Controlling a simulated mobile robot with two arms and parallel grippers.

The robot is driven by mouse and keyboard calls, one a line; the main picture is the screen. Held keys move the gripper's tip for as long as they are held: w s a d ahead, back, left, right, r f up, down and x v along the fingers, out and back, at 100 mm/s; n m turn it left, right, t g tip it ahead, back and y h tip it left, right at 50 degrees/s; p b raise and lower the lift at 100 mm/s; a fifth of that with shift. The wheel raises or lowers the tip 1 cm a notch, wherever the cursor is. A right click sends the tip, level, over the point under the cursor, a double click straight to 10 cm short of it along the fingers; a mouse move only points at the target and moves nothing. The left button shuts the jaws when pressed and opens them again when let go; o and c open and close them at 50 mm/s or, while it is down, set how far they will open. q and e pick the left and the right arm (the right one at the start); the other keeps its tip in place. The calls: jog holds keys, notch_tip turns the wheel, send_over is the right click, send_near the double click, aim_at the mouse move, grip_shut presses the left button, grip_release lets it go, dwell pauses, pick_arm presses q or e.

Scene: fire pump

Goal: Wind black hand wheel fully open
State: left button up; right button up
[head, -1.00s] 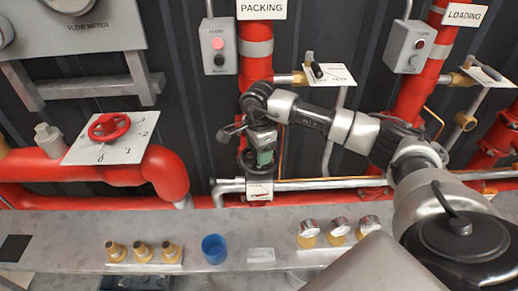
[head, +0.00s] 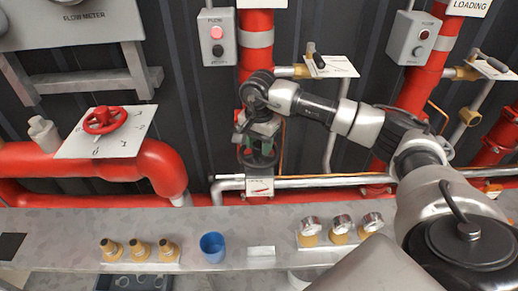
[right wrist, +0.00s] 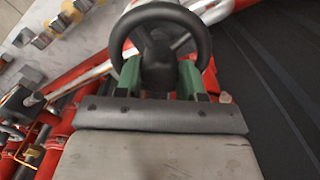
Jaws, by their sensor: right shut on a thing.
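In the right wrist view the round rim and hub of the black hand wheel (right wrist: 160,58) fill the top middle. The green fingers of my right gripper (right wrist: 160,78) lie on either side of the wheel's near part. My left gripper is not in view.
A red hand wheel (head: 104,120) on a white plate stands at left. A grey shelf (head: 60,238) below carries brass nozzles (head: 139,250), a blue cup (head: 213,247) and capped fittings (head: 341,226). A switch box (head: 218,38) hangs left of the middle pipe.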

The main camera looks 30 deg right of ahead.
jog(key=shift+n, duration=0.9)
